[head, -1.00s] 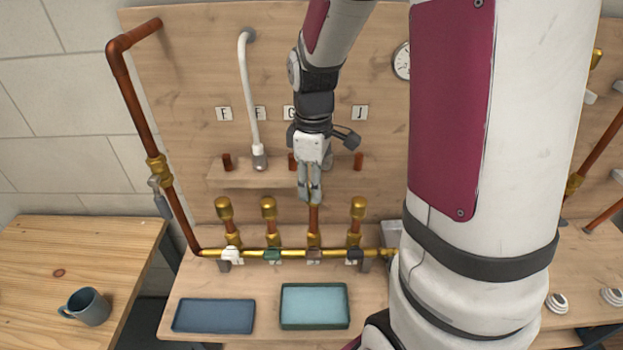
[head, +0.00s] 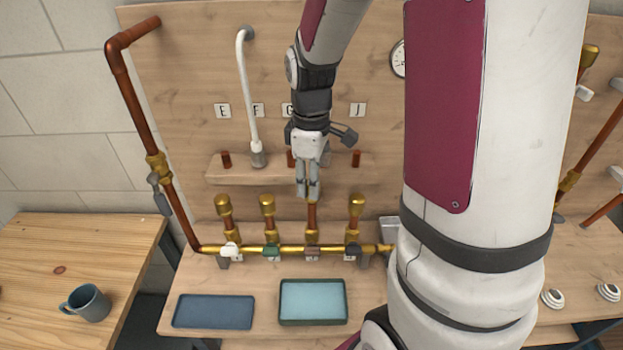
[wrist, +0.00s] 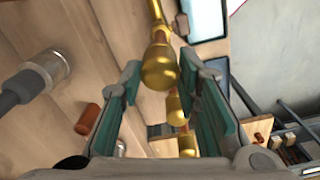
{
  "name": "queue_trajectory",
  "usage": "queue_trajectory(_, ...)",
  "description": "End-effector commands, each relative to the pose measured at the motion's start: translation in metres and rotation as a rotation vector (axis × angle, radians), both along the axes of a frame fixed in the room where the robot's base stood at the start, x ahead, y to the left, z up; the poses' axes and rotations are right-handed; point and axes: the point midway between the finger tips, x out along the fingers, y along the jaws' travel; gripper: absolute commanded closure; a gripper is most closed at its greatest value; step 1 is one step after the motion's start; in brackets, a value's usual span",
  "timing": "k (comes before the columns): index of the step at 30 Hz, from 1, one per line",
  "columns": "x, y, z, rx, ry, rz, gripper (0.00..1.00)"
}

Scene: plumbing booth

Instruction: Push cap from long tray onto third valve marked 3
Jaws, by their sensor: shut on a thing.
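The brass manifold holds a row of valve risers. Brass caps sit on the first (head: 222,205), second (head: 267,205) and fourth (head: 356,205). The third riser (head: 311,215) is bare copper below my gripper, with a brown handle (head: 312,252). My gripper (head: 308,192) points down right above it, shut on a brass cap that the fingers mostly hide in the head view. In the wrist view a brass cap (wrist: 158,68) shows between the teal pads, with further caps behind. I cannot tell whether the held cap touches the riser. The long blue tray (head: 180,318) looks empty.
A square teal tray (head: 283,318) lies beside the long tray. A white hose (head: 247,90) hangs left of my gripper, by a shelf (head: 225,178) with copper stubs. A mug (head: 88,302) stands on the left table. My arm hides the right part of the bench.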

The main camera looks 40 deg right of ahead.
Motion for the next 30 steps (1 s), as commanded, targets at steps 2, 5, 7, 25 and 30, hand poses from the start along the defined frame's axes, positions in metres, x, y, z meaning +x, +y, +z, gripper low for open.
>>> queue_trajectory(2,0.0,0.0,0.0,0.0,0.0,0.0,0.98)
queue_trajectory(5,0.0,0.0,-0.002,0.001,0.001,0.0,0.98)
queue_trajectory(7,0.0,0.0,-0.003,0.0,0.001,0.0,0.98)
queue_trajectory(25,0.0,0.0,-0.017,0.0,0.001,0.0,0.98)
queue_trajectory(30,0.0,0.0,-0.021,0.0,0.001,0.0,0.98)
